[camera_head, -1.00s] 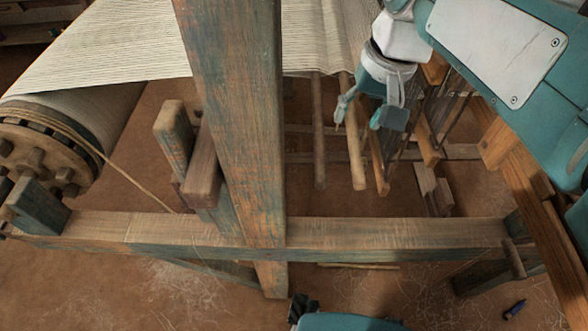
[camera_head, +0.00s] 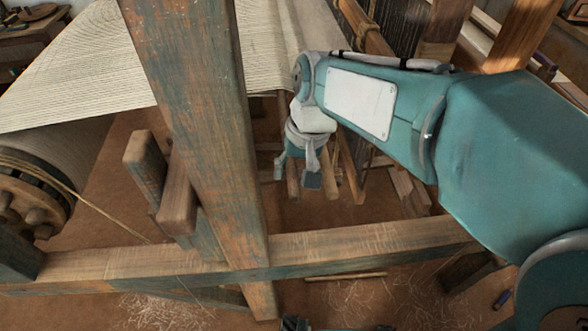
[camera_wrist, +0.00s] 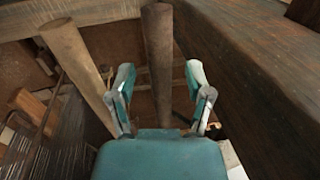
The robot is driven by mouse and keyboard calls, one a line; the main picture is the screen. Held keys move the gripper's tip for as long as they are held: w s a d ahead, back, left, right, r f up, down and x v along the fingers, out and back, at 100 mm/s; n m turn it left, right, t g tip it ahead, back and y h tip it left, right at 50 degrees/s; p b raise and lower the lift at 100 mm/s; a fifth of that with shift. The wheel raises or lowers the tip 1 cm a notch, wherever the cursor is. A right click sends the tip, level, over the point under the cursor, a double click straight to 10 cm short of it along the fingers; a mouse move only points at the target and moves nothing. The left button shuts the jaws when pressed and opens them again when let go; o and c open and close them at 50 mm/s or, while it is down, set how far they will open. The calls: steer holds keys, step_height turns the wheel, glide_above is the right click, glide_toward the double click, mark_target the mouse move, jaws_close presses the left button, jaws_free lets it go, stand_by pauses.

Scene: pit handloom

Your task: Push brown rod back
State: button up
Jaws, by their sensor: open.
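Several brown wooden rods sit under the cloth of the loom. In the wrist view my gripper (camera_wrist: 161,85) is open, with one finger to each side of a brown rod (camera_wrist: 158,55). This rod's lower end lies between and beyond the fingers; I cannot tell if they touch it. A second, slanted rod (camera_wrist: 75,60) is left of the left finger. The rods' upper ends are hidden in the head view.
A thick upright post (camera_head: 200,130) stands left of my gripper, joined to a long low beam (camera_head: 340,245) in front. The striped cloth (camera_head: 90,70) stretches to a roller (camera_head: 35,200) at left. A broad beam (camera_wrist: 250,70) runs along the right in the wrist view.

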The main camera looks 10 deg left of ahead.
steer(key=shift+a+f, duration=0.1)
steer(key=shift+f, duration=0.1)
jaws_close()
steer(key=a, duration=0.1)
steer(key=s+a, duration=0.1)
steer(key=a, duration=0.1)
steer(key=shift+a, duration=0.1)
steer(key=shift+c, duration=1.2)
jaws_free()
steer(key=shift+o, duration=1.2)
steer(key=shift+a, duration=0.25)
steer(key=shift+w+d, duration=0.1)
steer(key=shift+d, duration=0.05)
